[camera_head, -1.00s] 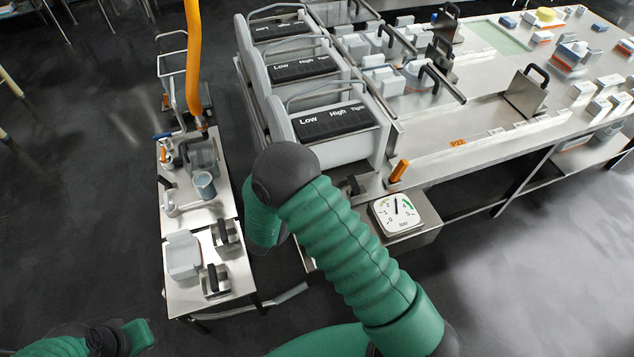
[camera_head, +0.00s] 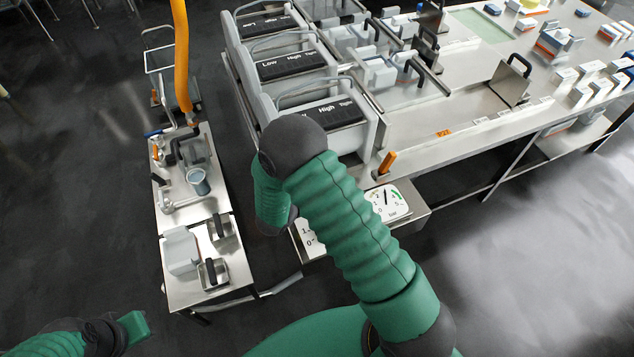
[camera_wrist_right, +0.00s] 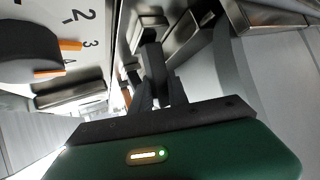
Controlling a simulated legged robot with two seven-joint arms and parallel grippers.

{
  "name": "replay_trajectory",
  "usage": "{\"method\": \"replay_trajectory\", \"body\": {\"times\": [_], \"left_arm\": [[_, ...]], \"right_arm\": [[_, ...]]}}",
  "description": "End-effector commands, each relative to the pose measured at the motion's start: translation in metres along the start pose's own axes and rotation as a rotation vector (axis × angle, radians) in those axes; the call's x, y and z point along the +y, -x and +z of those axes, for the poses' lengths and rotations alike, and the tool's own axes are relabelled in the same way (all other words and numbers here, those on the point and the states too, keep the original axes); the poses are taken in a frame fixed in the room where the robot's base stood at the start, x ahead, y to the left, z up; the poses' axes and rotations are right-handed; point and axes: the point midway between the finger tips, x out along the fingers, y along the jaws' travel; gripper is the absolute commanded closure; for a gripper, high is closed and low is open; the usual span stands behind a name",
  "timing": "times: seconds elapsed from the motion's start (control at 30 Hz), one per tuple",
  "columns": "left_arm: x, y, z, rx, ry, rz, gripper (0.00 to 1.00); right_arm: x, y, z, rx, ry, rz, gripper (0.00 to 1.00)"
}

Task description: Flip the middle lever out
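The press has three grey units in a row, each with a black panel marked Low, High, Tight and a metal bail handle. The middle unit's panel (camera_head: 291,65) and bail handle (camera_head: 292,46) are clear in the head view. I cannot tell which part is the middle lever. My right arm crosses in front of the nearest unit and hides its own gripper. In the right wrist view, my right gripper (camera_wrist_right: 157,95) has dark fingers close to a dark upright bar (camera_wrist_right: 152,58); contact and opening are unclear. Only my left arm's end shows at bottom left, without fingers.
A pressure dial (camera_head: 388,203) stands on the front ledge, with another white dial (camera_head: 308,238) partly behind my arm. A narrow steel trolley (camera_head: 205,262) stands to the left, with dark floor between.

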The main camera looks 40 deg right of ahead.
Motion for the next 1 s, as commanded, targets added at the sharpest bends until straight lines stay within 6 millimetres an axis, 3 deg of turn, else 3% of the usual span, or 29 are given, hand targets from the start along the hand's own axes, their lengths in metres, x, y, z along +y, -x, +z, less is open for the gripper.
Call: {"method": "replay_trajectory", "body": {"times": [0.03, 0.17, 0.53, 0.67, 1.0], "left_arm": [[0.0, 0.0, 0.0, 0.0, 0.0, 0.0, 1.0], [0.0, 0.0, 0.0, 0.0, 0.0, 0.0, 1.0], [0.0, 0.002, 0.0, 0.0, 0.0, 0.0, 1.0], [0.0, 0.005, -0.001, 0.0, 0.0, 0.0, 1.0], [0.0, 0.017, -0.004, 0.0, 0.0, 0.0, 1.0]], "right_arm": [[-0.002, 0.0, -0.001, 0.002, -0.002, -0.003, 0.74], [-0.001, 0.0, -0.001, 0.002, -0.001, -0.002, 0.59], [-0.001, 0.008, -0.001, 0.001, 0.001, -0.002, 0.59], [-0.002, 0.034, -0.002, 0.0, 0.002, -0.005, 0.59], [-0.003, 0.132, -0.001, 0.0, 0.001, -0.005, 0.59]]}}
